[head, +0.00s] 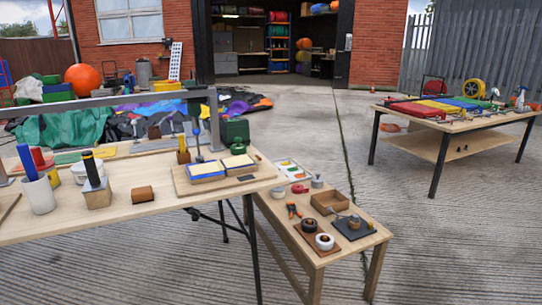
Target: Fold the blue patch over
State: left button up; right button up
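A wooden board (222,183) lies near the right end of the long workbench (147,208). On it, side by side, are a flat cream-topped piece with a blue edge (205,170) on the left and a cream-topped piece with a yellow edge (238,162) on the right. The blue-edged piece looks like the blue patch, but it is too small to tell how its layers lie. Neither of my grippers is in view.
A low bench (322,243) holds rolls and a tray. A far table (452,123) carries coloured panels. Concrete between the tables is clear.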

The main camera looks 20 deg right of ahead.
aim_at(229, 163)
jog(key=l, duration=1.85)
